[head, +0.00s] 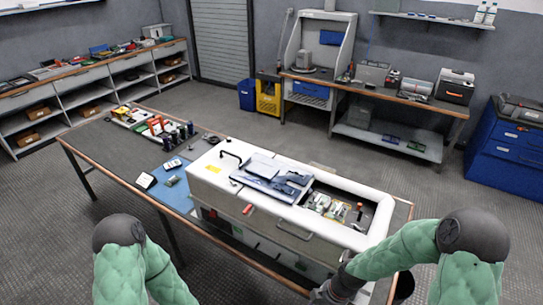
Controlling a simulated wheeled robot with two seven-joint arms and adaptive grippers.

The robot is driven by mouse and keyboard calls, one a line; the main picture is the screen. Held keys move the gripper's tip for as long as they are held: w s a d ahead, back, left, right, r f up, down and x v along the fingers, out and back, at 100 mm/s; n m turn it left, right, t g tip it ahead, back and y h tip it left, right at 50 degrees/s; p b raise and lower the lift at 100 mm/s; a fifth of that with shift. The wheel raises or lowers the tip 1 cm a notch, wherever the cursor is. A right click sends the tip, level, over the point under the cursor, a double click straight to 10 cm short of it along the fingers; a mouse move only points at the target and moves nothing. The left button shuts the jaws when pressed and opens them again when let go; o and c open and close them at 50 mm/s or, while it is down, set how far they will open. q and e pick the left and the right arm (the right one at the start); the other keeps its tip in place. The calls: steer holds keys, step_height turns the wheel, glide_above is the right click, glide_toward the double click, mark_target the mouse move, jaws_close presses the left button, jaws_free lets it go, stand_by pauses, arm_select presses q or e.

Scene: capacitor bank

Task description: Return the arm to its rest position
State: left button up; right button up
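My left arm (125,262), padded in green with a dark joint, rises at the bottom left; its gripper is out of view. My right arm (415,245) comes in from the right and bends down to the left across the near right corner of the workbench. My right gripper (325,293) shows only in part at the bottom edge, dark and beside the front of the white cabinet. I cannot tell whether its fingers are open or whether it touches the cabinet.
The white cabinet (228,196) lies on the workbench (105,150), its open bay showing components. Small parts, a blue mat (172,190) and a row of capacitors (185,130) lie to the left. Floor (50,210) is clear left of the bench.

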arm_select(q)
step_height(320, 180, down, 5)
steer(key=b, duration=0.4)
arm_select(e)
steer(key=s+a+f+m, duration=0.2)
steer(key=s+f+m, duration=0.3)
steer(key=f+m, duration=0.2)
steer(key=s+a+f+m+t, duration=0.1)
steer(key=s+a+f+m, duration=0.1)
steer(key=s+f+m, duration=0.3)
step_height(320, 180, down, 3)
steer(key=m, duration=0.3)
steer(key=shift+a+f, duration=0.2)
steer(key=shift+a, duration=0.05)
steer(key=shift+w, duration=0.1)
